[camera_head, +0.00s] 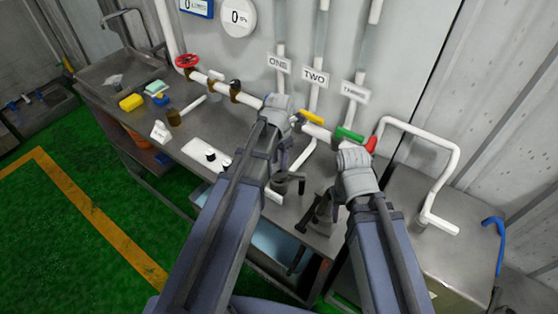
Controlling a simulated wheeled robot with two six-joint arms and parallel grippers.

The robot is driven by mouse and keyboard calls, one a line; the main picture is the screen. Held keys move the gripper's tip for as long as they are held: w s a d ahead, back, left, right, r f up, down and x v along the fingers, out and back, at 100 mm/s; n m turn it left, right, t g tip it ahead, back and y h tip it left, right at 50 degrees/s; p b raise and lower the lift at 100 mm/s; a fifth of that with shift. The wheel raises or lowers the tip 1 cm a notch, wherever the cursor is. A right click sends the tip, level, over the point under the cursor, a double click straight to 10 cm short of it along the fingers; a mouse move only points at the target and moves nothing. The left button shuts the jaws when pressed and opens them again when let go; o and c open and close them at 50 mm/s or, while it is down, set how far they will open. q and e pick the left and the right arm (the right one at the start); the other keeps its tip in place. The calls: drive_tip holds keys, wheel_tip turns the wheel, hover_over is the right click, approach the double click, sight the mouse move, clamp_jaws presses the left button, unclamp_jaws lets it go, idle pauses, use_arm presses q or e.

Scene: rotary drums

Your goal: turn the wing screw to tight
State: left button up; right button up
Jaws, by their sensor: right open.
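I cannot pick out the wing screw for certain. A small black knob (210,154) stands on a white plate (196,146) on the steel bench, left of my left arm; it is too small to tell whether it is the screw. My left gripper (290,186) is dark and hangs over the bench to the right of the plate, partly hidden by my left forearm; its jaw state is unclear. My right gripper (318,212) is open above the front part of the bench, with no object visible between its fingers.
The bench (180,135) holds a yellow block (131,102) and a white tent card (160,131). Behind it runs a pipe with a red wheel (187,61), a yellow handle (313,117) and a green handle (349,134). A bent white pipe (436,143) stands at right.

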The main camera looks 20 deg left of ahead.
use_arm(q)
clamp_jaws()
